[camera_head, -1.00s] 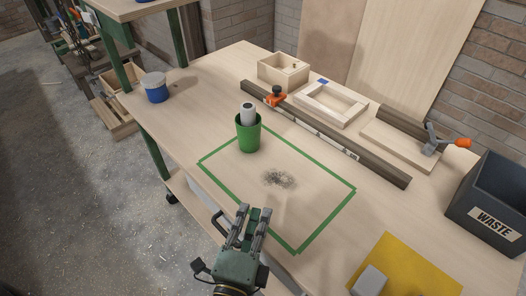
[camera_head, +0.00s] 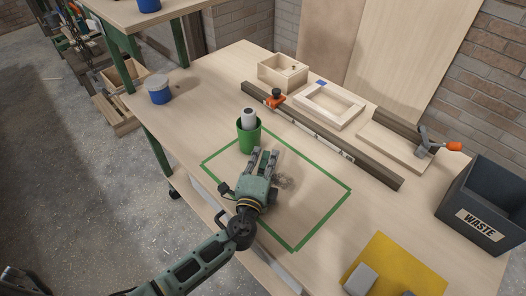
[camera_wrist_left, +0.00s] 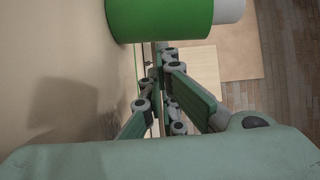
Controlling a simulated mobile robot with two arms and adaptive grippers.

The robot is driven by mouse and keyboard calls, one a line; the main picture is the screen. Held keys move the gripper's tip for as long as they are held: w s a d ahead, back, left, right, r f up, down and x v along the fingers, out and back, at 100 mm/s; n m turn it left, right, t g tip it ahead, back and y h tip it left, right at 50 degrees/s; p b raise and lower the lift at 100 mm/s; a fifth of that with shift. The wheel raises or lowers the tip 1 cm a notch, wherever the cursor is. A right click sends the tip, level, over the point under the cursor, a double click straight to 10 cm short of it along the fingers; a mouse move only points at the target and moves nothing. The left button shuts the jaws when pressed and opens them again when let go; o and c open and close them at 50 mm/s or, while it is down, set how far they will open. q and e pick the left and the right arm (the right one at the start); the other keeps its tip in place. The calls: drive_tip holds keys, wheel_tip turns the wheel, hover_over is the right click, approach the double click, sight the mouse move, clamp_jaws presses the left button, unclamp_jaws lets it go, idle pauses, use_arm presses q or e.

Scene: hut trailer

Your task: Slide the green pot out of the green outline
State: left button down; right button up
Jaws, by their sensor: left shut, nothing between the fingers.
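The green pot (camera_head: 248,139) stands upright near the back-left corner of the green outline (camera_head: 322,221) and hides part of its tape. A white cylinder (camera_head: 249,117) sticks up out of it. My left gripper (camera_head: 265,152) is over the outlined area, its fingers shut and empty, just to the right of and in front of the pot. In the left wrist view the pot (camera_wrist_left: 160,18) fills the top middle, beyond the fingers (camera_wrist_left: 158,62). I cannot tell whether the fingers touch it. My right gripper is not in view.
A dark sawdust patch (camera_head: 284,183) lies beside my left gripper. A long dark beam (camera_head: 330,145) lies behind the outline. A blue pot (camera_head: 158,90) stands at the left table edge, a yellow sheet (camera_head: 408,262) front right, a waste bin (camera_head: 485,205) far right. Bench left of the pot is clear.

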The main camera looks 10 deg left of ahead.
sight(239, 124)
use_arm(q)
drive_tip(key=shift+w+a, duration=0.3)
drive_tip(key=shift+a, duration=0.1)
drive_tip(key=shift+w+a, duration=0.3)
drive_tip(key=w+a+b, duration=0.3)
drive_tip(key=w+a, duration=0.1)
drive_tip(key=w, duration=0.1)
drive_tip(key=w+a+b, duration=0.3)
drive_tip(key=w+a, duration=0.2)
drive_tip(key=shift+w+a+f, duration=0.1)
drive_tip(key=shift+w+a, duration=0.1)
drive_tip(key=shift+a, duration=0.05)
drive_tip(key=shift+w+a, duration=0.2)
drive_tip(key=shift+a, duration=0.05)
